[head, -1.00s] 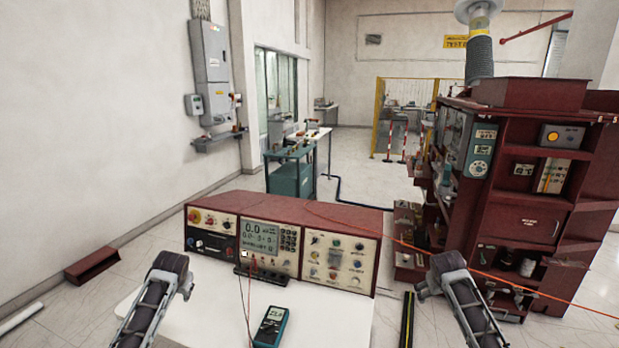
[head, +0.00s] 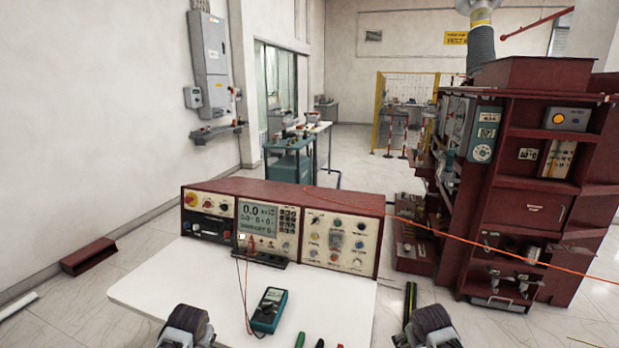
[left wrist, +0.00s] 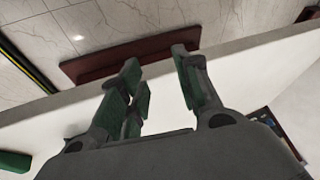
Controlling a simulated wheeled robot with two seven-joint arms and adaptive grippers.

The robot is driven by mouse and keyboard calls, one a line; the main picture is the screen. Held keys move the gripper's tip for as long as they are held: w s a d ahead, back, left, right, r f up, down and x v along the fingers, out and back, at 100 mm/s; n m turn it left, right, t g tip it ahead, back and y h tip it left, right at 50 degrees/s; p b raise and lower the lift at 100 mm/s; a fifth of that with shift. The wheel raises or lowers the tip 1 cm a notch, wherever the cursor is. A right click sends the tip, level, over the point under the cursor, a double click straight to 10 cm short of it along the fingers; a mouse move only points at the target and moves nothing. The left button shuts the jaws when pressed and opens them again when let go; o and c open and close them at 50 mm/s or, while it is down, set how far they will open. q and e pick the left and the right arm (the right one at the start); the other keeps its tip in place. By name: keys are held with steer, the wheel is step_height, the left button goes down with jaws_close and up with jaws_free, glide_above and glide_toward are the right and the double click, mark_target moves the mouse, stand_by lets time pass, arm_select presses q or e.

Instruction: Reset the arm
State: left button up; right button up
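My left arm (head: 186,326) and my right arm (head: 430,326) reach into the bottom of the head view, one at each side of the white table (head: 150,285). No gripper fingers can be made out there. In the left wrist view, my left gripper (left wrist: 160,82) has its green-padded fingers spread with a clear gap and nothing between them. It is over a pale surface near an edge, with the floor beyond. My right gripper does not show.
The red test console (head: 285,225) stands at the table's back. A teal multimeter (head: 268,310) with leads lies before it, and green-handled tools (head: 301,340) lie near the bottom edge. A dark red cabinet (head: 515,190) stands right, with an orange cable (head: 440,237) crossing in front.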

arm_select(q)
steer(key=s+d+f+h+b, duration=0.1)
steer(key=s+d+f+b, duration=0.4)
steer(key=s+f+b, duration=0.2)
steer(key=s+d+f+g+h+b, duration=0.1)
steer(key=s+d+f+b, duration=0.4)
steer(key=s, duration=0.7)
steer(key=s+d+f+h+b, duration=0.1)
steer(key=s+d+f+b, duration=0.4)
steer(key=s+f+b, duration=0.4)
step_height(320, 180, down, 4)
steer(key=shift+s+d+m+g+h+b, duration=0.3)
steer(key=shift+s+d+m+g+b, duration=0.1)
steer(key=shift+s, duration=0.2)
arm_select(e)
steer(key=s+a+f+y, duration=0.1)
steer(key=s+a+f, duration=0.4)
steer(key=s+f, duration=0.3)
steer(key=s+a+f+g+y, duration=0.1)
steer(key=s+a+f, duration=0.4)
steer(key=s+f, duration=0.3)
steer(key=s+a+f+y, duration=0.1)
steer(key=s+a+f, duration=0.4)
steer(key=s+f, duration=0.4)
steer(key=s, duration=0.4)
steer(key=shift+a+n+g+y, duration=0.3)
steer(key=shift+a+n+g, duration=0.1)
